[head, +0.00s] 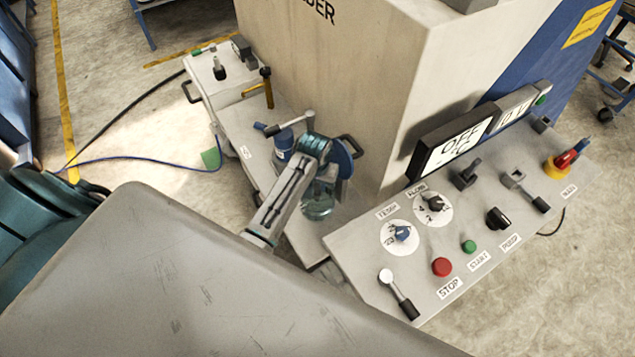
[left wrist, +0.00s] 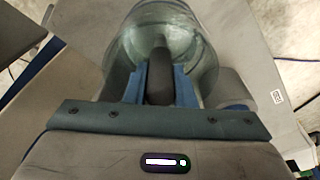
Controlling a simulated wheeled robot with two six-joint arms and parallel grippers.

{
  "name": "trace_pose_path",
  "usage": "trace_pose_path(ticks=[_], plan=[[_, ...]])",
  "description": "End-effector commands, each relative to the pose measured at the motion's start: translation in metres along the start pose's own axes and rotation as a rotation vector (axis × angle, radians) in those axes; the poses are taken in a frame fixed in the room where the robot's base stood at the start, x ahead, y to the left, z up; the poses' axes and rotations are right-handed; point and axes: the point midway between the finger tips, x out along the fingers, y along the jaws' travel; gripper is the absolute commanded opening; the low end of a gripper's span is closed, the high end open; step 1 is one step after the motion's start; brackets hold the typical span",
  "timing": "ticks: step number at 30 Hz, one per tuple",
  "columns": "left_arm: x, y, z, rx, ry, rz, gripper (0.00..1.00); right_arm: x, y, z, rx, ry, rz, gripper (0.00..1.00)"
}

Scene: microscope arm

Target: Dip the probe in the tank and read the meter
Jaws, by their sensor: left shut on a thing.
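The tank, a round clear glass vessel with pale greenish contents, stands low on the bench (head: 318,208); the tank also fills the top of the left wrist view (left wrist: 205,45). My left gripper (left wrist: 159,84) has its blue fingers shut on the dark grey probe (left wrist: 158,70). The probe points toward the tank and overlaps it in the wrist view; I cannot tell whether its tip is in the liquid. My right gripper is not in view.
A control panel (head: 335,245) with a red STOP button (head: 442,267), a green START button (head: 468,247), dials and levers is at the right. A large beige cabinet (head: 350,70) rises behind. A cable (head: 130,160) crosses the floor.

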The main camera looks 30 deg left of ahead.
Motion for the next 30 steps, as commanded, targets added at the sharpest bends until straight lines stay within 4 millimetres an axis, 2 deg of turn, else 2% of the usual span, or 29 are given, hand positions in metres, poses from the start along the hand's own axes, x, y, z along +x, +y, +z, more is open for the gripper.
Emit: trace_pose_path(ticks=[11, 30], plan=[[-0.005, 0.000, -0.001, 0.000, 0.002, 0.000, 0.00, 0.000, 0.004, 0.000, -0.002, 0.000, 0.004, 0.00], [-0.068, 0.000, -0.009, 0.000, 0.002, 0.000, 0.00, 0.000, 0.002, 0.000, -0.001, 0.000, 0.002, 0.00]])
